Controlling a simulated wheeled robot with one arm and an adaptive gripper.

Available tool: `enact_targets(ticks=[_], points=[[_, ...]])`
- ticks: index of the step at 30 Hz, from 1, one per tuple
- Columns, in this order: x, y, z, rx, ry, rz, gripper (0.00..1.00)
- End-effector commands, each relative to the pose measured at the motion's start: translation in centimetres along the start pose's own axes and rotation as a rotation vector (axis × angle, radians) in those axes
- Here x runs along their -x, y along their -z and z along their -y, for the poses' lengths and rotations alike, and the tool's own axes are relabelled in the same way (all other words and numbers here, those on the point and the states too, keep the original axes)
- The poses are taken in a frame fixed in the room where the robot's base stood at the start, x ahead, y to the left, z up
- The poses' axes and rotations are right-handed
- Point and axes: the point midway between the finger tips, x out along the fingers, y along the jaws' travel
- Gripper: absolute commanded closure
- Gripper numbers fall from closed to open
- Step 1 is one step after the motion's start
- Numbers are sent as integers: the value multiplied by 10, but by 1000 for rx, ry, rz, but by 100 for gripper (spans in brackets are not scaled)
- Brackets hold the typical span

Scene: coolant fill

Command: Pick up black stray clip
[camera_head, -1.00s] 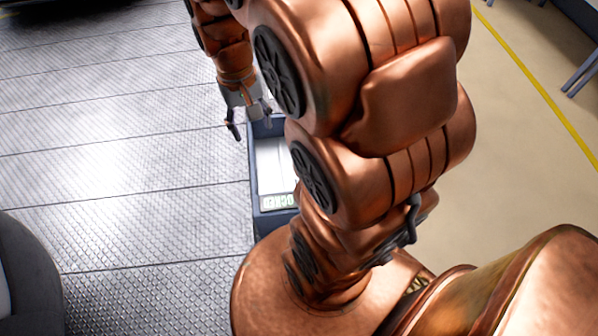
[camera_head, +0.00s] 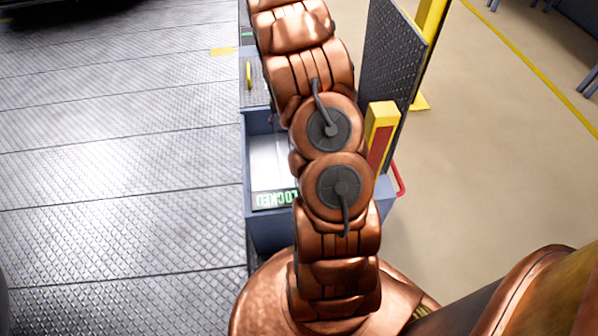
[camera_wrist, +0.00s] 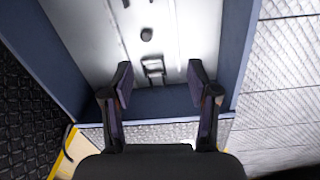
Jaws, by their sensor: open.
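In the wrist view a small black clip-shaped piece (camera_wrist: 153,68) lies on the white floor of a blue-walled bin (camera_wrist: 62,55). It appears as a dark frame with an opening in it, close to one wall. My gripper (camera_wrist: 159,78) is open, with one finger on each side of the clip in the picture. Nothing is between the fingers that I can see touching them; the height above the clip is hard to judge. In the head view the bin (camera_head: 272,232) is partly covered by my arm, and neither the clip nor my gripper shows.
A small round dark object (camera_wrist: 146,34) lies beyond the clip, with other dark bits at the top edge. A green "LOCKED" display (camera_head: 275,198) is at the bin's front. A yellow-red post (camera_head: 380,135) and a dark upright panel (camera_head: 396,50) stand right of my arm.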

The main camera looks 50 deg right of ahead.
Motion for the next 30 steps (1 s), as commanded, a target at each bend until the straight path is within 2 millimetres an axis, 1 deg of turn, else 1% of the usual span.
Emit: enact_targets(ticks=[1, 3, 6, 9, 13, 22, 27, 30], points=[[-38, 10, -6, -22, 5, 1, 41], [-70, 21, -13, -47, 11, 0, 41], [-108, 33, -22, -79, 21, -4, 41], [-134, 44, -28, -103, 30, -14, 41], [-155, 50, -33, -121, 37, -14, 41], [-181, 51, -34, -127, 39, -14, 41], [-191, 52, -35, -127, 38, -15, 41], [-202, 52, -37, -127, 38, -15, 41]])
